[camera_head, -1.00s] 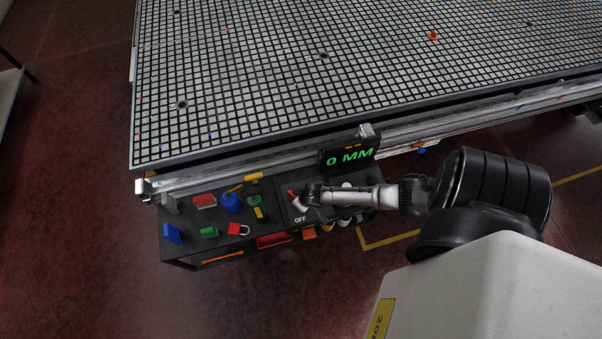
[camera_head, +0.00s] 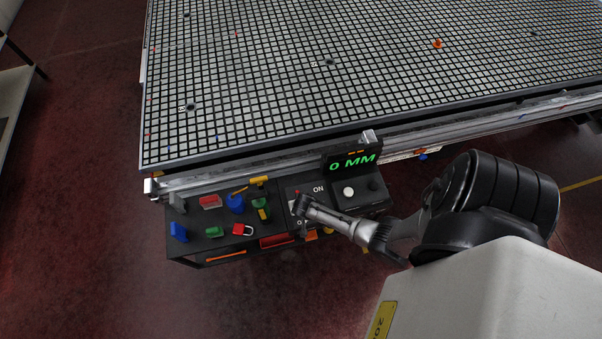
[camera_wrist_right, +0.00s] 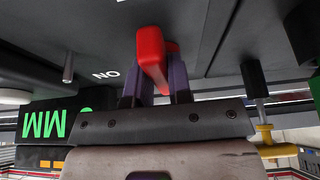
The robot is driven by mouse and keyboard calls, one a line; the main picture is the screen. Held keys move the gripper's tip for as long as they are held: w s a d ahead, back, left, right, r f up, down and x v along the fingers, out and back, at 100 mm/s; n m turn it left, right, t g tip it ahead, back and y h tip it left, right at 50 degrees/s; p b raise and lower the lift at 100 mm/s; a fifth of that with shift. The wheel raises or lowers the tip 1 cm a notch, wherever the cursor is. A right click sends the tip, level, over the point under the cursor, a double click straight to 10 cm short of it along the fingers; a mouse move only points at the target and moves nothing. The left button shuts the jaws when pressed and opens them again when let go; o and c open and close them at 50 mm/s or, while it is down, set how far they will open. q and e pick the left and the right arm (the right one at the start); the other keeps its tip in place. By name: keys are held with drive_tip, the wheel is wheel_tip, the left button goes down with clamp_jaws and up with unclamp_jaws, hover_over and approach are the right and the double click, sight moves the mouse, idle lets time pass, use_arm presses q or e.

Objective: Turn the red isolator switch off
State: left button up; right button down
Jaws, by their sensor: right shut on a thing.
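The red isolator switch handle (camera_wrist_right: 152,58) shows in the right wrist view between the two fingers of my right gripper (camera_wrist_right: 157,88), which is shut on it. In the head view my right gripper (camera_head: 299,206) is over the switch panel (camera_head: 307,184) and hides most of the handle. The ON label (camera_head: 318,189) is in clear view there, and the OFF label is mostly covered by the gripper. Which label the handle points at I cannot tell. My left gripper is in neither view.
The dark shelf under the grid table (camera_head: 250,115) carries a red padlock (camera_head: 242,230), a blue item (camera_head: 178,232), a green item (camera_head: 214,231) and other small tools left of the panel. A display (camera_head: 351,159) reading 0 MM and a white round button (camera_head: 348,192) are to the right.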

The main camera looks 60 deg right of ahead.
idle(0.4)
drive_tip(key=c, duration=1.5)
unclamp_jaws()
drive_tip(key=o, duration=0.5)
drive_tip(key=shift+c, duration=0.2)
drive_tip(key=shift+a+r, duration=0.15)
drive_tip(key=shift+r, duration=0.4)
drive_tip(key=p+v, duration=0.2)
drive_tip(key=v, duration=1)
drive_tip(key=shift+s+r+p, duration=0.2)
drive_tip(key=shift+r+p, duration=0.05)
drive_tip(key=shift+p, duration=0.1)
drive_tip(key=shift+a, duration=0.15)
